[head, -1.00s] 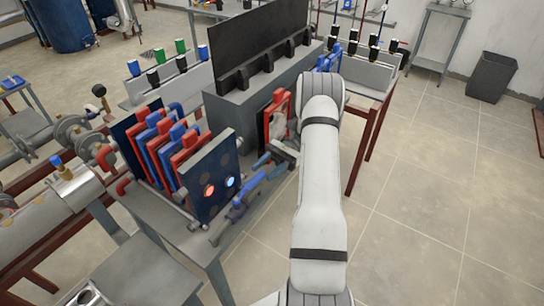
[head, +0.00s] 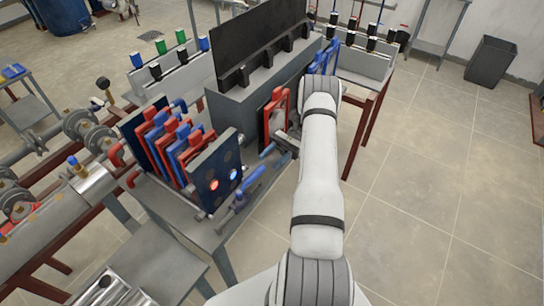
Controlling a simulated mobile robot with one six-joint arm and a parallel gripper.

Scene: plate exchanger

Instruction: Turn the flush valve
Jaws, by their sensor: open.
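The plate exchanger (head: 210,176) stands on a grey table, with red and blue plates and a dark front plate with one red and one blue-white port. I cannot tell for sure which part is the flush valve. A small blue-topped fitting (head: 73,162) sits on the steel pipe at left, and a black-knobbed stem (head: 104,86) rises from the pipework behind it. My gripper (head: 276,147) is open, right of the exchanger and in front of the red frame, far from both fittings. Its fingertips are small and partly unclear, near a short blue piece.
A blue-handled tool (head: 238,203) lies at the table's front right edge. A grey cabinet (head: 247,107) with a black panel stands behind. Bottles stand on racks at the back. Open floor (head: 410,200) lies to the right, with a dark bin (head: 490,62) beyond.

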